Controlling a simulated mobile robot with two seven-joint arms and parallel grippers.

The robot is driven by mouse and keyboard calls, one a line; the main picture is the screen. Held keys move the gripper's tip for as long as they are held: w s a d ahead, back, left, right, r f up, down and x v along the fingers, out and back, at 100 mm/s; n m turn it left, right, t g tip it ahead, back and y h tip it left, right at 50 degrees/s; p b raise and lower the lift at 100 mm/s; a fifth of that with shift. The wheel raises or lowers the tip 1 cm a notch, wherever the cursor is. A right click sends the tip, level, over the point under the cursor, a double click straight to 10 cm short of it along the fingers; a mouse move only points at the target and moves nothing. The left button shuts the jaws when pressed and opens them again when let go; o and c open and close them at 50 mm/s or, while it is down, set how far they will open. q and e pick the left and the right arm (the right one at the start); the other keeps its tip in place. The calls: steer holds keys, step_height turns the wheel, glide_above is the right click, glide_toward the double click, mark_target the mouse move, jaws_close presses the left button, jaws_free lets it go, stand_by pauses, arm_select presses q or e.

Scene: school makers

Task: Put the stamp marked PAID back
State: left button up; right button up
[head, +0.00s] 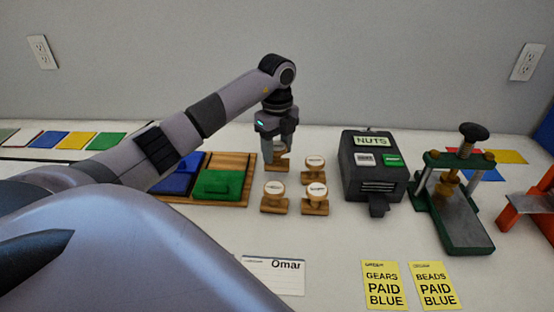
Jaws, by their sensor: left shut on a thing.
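My left gripper (279,148) reaches in from the left, points down, and is shut on a wooden stamp (275,161). This stamp is at the back left of a group of several stamps; its top is mostly hidden by the fingers. Another stamp (314,176) stands to its right. Two more stand in front, one at left (272,205) and one at right (315,207). They are upright with pale round tops whose lettering is too small to read, so I cannot tell which is marked PAID. I cannot tell if the held stamp touches the table.
A wooden tray (249,163) with blue and green pads lies left of the stamps. A dark machine labelled NUTS (366,153) and a green press (470,215) stand to the right. An Omar card (277,277) and yellow GEARS (384,285) and BEADS (435,286) cards lie in front.

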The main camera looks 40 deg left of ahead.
mark_target(277, 160)
arm_select(q)
steer(key=shift+f, duration=1.85)
steer(key=shift+f, duration=0.15)
steer(key=o, duration=1.1)
steer(key=shift+c, duration=0.2)
step_height(277, 160, up, 12)
steer(key=shift+r, duration=0.15)
steer(key=shift+s, duration=0.15)
